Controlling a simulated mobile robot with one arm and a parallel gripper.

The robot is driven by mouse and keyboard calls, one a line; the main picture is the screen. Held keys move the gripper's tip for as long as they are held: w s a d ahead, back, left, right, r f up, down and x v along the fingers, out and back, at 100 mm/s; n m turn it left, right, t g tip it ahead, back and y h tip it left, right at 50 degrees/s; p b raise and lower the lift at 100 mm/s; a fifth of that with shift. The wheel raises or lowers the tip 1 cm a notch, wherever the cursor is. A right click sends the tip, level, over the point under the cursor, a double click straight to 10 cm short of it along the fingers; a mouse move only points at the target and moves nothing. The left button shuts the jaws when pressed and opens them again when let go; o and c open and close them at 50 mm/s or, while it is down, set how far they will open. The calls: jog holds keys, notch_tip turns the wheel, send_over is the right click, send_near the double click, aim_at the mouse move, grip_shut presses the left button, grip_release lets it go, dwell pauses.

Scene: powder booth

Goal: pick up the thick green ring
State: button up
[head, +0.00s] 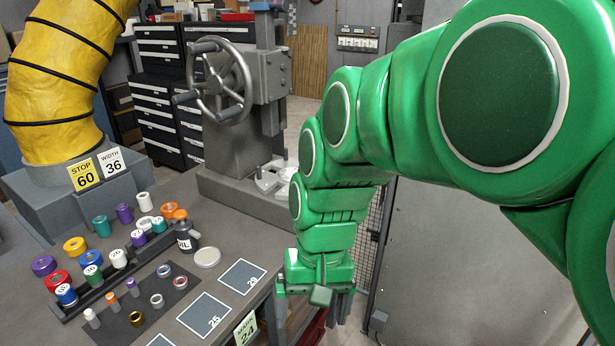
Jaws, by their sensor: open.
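A thick teal-green ring (102,226) stands among several coloured rings on the left of the grey bench. A darker green piece (92,275) with a pale top sits nearer, at the black rail; I cannot tell whether it is a ring. My gripper (316,298) hangs pointing down at the right, beyond the bench's right edge and well apart from both green pieces. Its jaws are partly hidden by its own body, and I see nothing held.
A black rail (112,286) holds several coloured pieces, with a dark mat (150,308) of small parts in front. A grey press with a handwheel (220,80) rises behind. Flat numbered plates (242,276) lie near the bench edge.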

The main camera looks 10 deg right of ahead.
jog(key=w+a+r+m+t+y, duration=0.1)
jog(key=w+r+m+y, duration=0.15)
jog(key=w, duration=0.65)
jog(key=w+a+r+m+y, duration=0.1)
jog(key=w+r+m+y, duration=0.2)
jog(key=w, duration=0.7)
jog(key=w+a+r+m+t+y, duration=0.1)
jog(key=w+m+y, duration=0.3)
jog(key=w, duration=0.5)
jog(key=w+d+f+m+t, duration=0.2)
jog(key=w+d+f+m, duration=0.15)
jog(key=w+d, duration=0.4)
jog(key=w+d+f+m+t, duration=0.25)
jog(key=w+d+m, duration=0.25)
jog(key=w+d, duration=0.25)
jog(key=w+d+f+m+t, duration=0.2)
jog(key=w+d+f+m, duration=0.3)
jog(key=d, duration=0.3)
jog(key=x, duration=0.7)
jog(key=shift+w+y, duration=0.35)
jog(key=shift+w, duration=0.2)
jog(key=shift+a+r, duration=0.1)
jog(key=shift+r, duration=0.05)
jog(key=c, duration=1.2)
